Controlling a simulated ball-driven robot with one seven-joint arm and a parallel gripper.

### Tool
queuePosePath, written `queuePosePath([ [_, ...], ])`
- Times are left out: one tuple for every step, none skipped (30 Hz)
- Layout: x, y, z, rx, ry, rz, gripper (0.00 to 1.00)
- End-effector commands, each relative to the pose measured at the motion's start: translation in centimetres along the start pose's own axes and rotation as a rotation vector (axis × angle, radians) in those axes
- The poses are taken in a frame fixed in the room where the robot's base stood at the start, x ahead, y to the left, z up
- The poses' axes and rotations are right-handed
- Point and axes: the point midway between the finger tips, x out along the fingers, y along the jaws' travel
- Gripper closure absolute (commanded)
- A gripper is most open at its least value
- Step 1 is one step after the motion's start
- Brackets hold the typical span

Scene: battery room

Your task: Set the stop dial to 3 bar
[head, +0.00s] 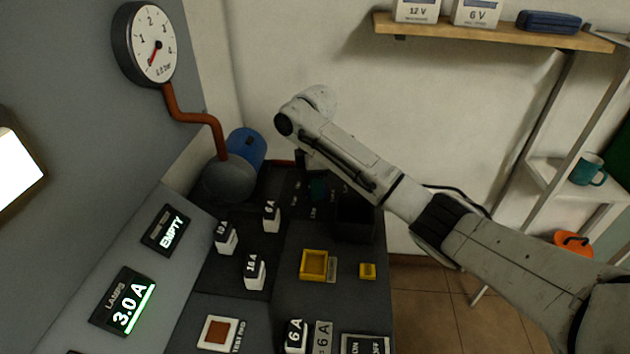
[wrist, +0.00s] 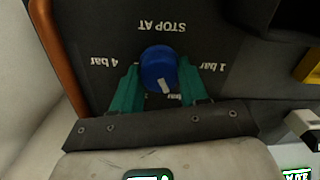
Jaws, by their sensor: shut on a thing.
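The stop dial (wrist: 157,62) is a blue round knob on a dark panel in the wrist view, under the upside-down words STOP AT. Its white mark points toward the bottom of the picture, slightly right. The 4 bar label is at its left and the 1 bar label at its right. Another bar label below is mostly hidden. My gripper (wrist: 160,72) has its teal fingers on both sides of the knob, shut on it. The gauge (head: 153,43) reads 0.0 bar.
A red-brown pipe (head: 188,116) runs from the gauge to a grey round vessel (head: 228,182) beside a blue cylinder (head: 246,146). A black bin (head: 355,220) stands right of my gripper. White blocks, a yellow tray (head: 314,265) and a small yellow block (head: 367,271) are nearer.

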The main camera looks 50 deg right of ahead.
Motion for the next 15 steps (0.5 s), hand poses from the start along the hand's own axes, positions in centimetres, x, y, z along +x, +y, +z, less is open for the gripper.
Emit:
queuePosePath([
  [-0.43, -0.07, -0.08, 0.028, 0.003, -0.003, 0.87],
  [-0.47, -0.07, -0.08, 0.047, 0.003, -0.003, 0.87],
  [-0.48, -0.11, -0.15, 0.075, 0.004, -0.004, 0.87],
  [-0.53, -0.09, -0.13, 0.097, 0.005, -0.003, 0.87],
  [-0.55, -0.08, -0.11, 0.122, 0.005, -0.004, 0.87],
  [-0.57, -0.10, -0.10, 0.156, 0.006, -0.005, 0.87],
  [-0.58, -0.12, -0.15, 0.182, 0.006, -0.005, 0.87],
  [-0.61, -0.09, -0.12, 0.210, 0.006, -0.005, 0.87],
  [-0.59, -0.10, -0.11, 0.248, 0.008, -0.005, 0.87],
  [-0.60, -0.09, -0.12, 0.276, 0.009, -0.005, 0.87],
  [-0.59, -0.09, -0.14, 0.304, 0.010, -0.005, 0.87],
  [-0.59, -0.06, -0.08, 0.344, 0.010, -0.005, 0.87],
  [-0.57, -0.08, -0.11, 0.371, 0.011, -0.005, 0.87],
  [-0.54, -0.07, -0.10, 0.400, 0.011, -0.005, 0.87],
  [-0.55, -0.03, -0.07, 0.439, 0.013, -0.005, 0.87],
])
